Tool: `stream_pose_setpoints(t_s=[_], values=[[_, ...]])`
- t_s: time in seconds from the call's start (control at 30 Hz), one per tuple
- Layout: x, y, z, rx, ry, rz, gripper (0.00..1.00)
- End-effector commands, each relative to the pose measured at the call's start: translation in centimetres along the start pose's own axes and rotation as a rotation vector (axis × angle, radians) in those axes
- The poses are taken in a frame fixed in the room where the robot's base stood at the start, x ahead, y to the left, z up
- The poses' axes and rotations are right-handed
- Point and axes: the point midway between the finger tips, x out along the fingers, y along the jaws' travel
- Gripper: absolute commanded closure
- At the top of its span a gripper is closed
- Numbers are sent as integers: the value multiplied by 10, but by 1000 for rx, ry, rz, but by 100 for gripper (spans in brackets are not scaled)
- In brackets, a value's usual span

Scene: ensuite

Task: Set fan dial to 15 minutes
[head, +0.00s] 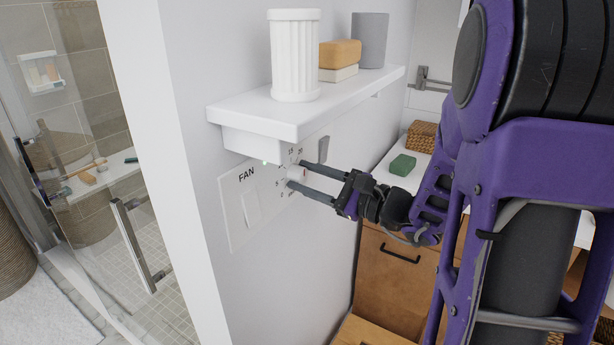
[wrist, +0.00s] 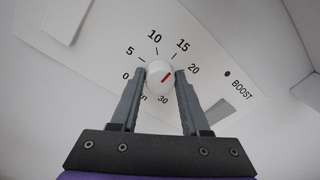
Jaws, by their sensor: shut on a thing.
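The fan panel (head: 240,215) is a white plate on the wall under the shelf, marked FAN. Its white round dial (wrist: 157,70) has a red pointer line and a printed scale from 0 to 30. In the wrist view the red line slants up and right, toward the 15 to 20 side; the exact reading is hard to tell. My gripper (wrist: 159,72) is shut on the dial, one finger on each side. In the head view my gripper (head: 296,175) reaches the panel from the right, and its fingers partly hide the dial and scale.
A white shelf (head: 225,112) juts out just above the panel, bearing a fluted white cup (head: 295,55), soap bars (head: 340,54) and a grey cup (head: 370,40). A counter with a green block (head: 402,165) is at right. A glass shower door stands at left.

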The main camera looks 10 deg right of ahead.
Motion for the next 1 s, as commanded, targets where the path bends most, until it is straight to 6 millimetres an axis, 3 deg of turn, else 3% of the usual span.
stream_pose_setpoints(t_s=[0.23,0.27,0.4,0.77,0.87,1.0], values=[[0,0,0,0,0,-1,100],[0,0,0,-1,1,-1,51],[0,0,0,-1,1,-1,25],[-3,0,0,-2,1,-2,24],[-14,-1,-1,-2,3,-2,24],[-42,-1,-1,-2,4,-5,24]])
